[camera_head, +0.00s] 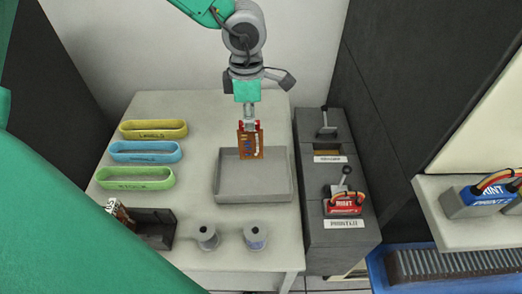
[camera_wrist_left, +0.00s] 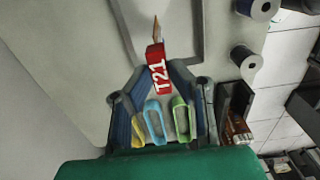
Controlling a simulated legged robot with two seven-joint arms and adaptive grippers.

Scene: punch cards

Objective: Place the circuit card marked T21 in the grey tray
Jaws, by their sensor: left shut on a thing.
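The circuit card (camera_head: 250,144) is orange-brown with a red top edge. In the left wrist view its red end (camera_wrist_left: 158,68) reads T21. My left gripper (camera_head: 250,122) is shut on this red end, and the card hangs upright below it. The grey tray (camera_head: 283,196) is a shallow open box on the table, and its visible floor is empty. In the head view the card overlaps the tray's back wall and rear floor; its exact height above the tray is hard to tell. The tray also shows in the left wrist view (camera_wrist_left: 197,28). My right gripper is not in view.
Yellow (camera_head: 153,129), blue (camera_head: 145,151) and green (camera_head: 136,178) oval bins stand at the table's left. A black rack (camera_head: 156,226) with cards sits at front left. Two spools (camera_head: 206,237) (camera_head: 255,238) stand before the tray. A dark lever console (camera_head: 338,238) adjoins the right side.

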